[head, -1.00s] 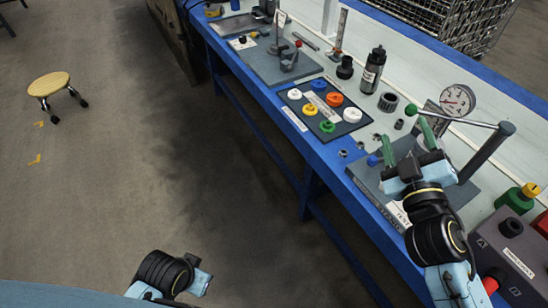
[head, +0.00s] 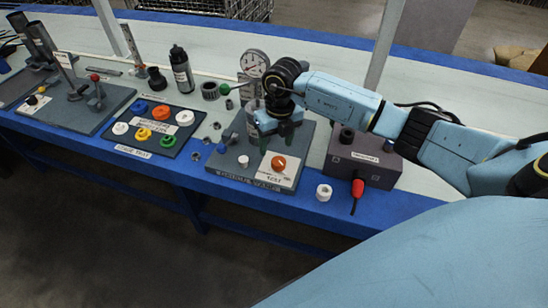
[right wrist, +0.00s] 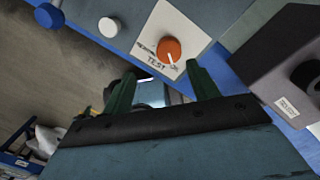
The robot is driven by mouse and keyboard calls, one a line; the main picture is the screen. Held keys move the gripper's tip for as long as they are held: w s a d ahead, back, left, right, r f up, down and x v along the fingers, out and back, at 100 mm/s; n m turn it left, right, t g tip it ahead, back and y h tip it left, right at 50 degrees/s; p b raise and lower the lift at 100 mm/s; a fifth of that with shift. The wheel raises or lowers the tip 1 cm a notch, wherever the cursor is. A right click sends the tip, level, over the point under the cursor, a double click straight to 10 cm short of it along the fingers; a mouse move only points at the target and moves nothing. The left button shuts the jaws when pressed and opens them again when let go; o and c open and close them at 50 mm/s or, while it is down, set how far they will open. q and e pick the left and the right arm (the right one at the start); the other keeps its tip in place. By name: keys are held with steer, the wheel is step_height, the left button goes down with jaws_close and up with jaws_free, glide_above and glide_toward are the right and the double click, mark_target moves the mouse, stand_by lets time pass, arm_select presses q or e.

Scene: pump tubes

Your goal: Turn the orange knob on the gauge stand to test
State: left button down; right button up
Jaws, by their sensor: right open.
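The orange knob (head: 278,163) sits on a white label plate on the grey gauge stand (head: 230,175), with the round dial gauge (head: 254,63) behind. It also shows in the right wrist view (right wrist: 171,48), with a white mark on it and the word TEST printed beside it. My right gripper (head: 279,140) is open and empty, its green fingers pointing down just behind the knob in the head view. In the right wrist view the fingertips (right wrist: 163,82) are spread apart and the knob lies ahead of the gap, untouched. My left gripper is not in view.
A grey box (head: 362,163) with a red-handled part (head: 357,188) stands right of the stand. A white ring-like piece (head: 324,192) is near the bench's front edge.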

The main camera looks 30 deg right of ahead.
mark_target(279, 161)
steer(key=shift+d, duration=0.55)
steer(key=shift+d+f+h, duration=0.1)
steer(key=shift+f+h, duration=0.2)
steer(key=shift+f, duration=0.1)
step_height(279, 161, down, 5)
steer(key=shift+r+b, duration=0.1)
steer(key=shift+b, duration=0.75)
steer(key=shift+f, duration=0.85)
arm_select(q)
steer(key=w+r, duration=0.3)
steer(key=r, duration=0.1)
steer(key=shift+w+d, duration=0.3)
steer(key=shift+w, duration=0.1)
